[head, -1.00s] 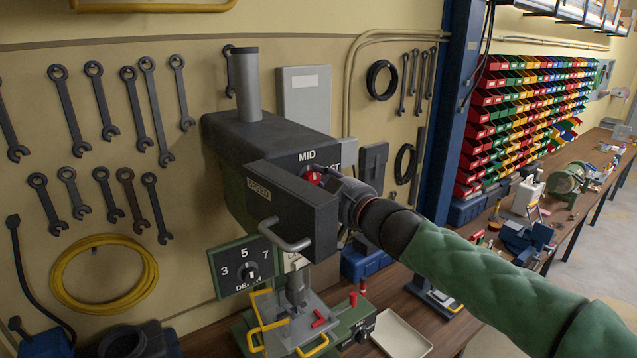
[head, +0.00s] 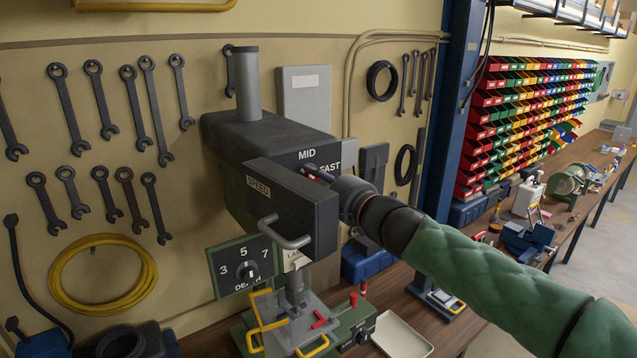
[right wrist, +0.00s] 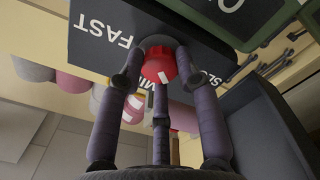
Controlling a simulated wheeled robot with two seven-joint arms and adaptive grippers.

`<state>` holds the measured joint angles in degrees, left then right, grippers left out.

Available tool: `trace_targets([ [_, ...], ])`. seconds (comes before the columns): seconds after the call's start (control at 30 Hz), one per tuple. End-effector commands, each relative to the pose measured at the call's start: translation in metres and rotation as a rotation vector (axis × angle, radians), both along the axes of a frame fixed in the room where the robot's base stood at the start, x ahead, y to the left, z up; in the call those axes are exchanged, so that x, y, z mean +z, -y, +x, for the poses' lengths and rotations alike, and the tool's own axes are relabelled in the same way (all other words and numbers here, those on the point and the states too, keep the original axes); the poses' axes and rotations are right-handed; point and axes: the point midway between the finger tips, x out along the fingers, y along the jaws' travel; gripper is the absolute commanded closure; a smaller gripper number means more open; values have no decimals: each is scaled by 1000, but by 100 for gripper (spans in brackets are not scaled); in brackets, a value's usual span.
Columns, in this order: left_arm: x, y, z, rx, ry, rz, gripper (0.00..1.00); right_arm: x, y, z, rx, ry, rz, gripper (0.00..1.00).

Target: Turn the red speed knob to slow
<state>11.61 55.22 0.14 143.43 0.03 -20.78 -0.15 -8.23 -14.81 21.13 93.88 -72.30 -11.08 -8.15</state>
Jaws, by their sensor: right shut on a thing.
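The red speed knob (right wrist: 156,66) sits on the dark drill head (head: 270,132), between the labels FAST (right wrist: 103,34) and SLOW (right wrist: 218,88), the latter partly cut off. MID (head: 307,155) also shows in the head view. In the right wrist view, a white mark on the knob faces roughly towards the MID side; its exact setting is hard to tell. My right gripper (right wrist: 158,78) has its fingers closed around the knob. In the head view the right gripper (head: 328,181) is at the drill face and mostly hides the knob. My left gripper is not in view.
A dark box marked SPEED (head: 290,205) juts out in front, left of my right gripper. Below are a depth dial panel (head: 243,266), a drill table with yellow handles (head: 290,325) and a white tray (head: 402,334). A blue post (head: 452,110) stands to the right.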

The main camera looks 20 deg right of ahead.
Motion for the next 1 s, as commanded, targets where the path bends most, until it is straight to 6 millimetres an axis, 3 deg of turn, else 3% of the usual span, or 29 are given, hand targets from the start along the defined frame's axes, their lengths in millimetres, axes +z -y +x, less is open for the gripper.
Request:
trace_targets([
  [0.4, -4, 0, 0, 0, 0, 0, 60, -2, 0, 0, 0, 57, -168, 98],
  [0.93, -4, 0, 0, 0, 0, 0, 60, -2, 0, 0, 0, 64, -186, 98],
  [0.97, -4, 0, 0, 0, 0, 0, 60, -2, 0, 0, 0, 63, -187, 60],
  [1.0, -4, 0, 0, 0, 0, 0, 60, -2, 0, 0, 0, 64, -186, 48],
])
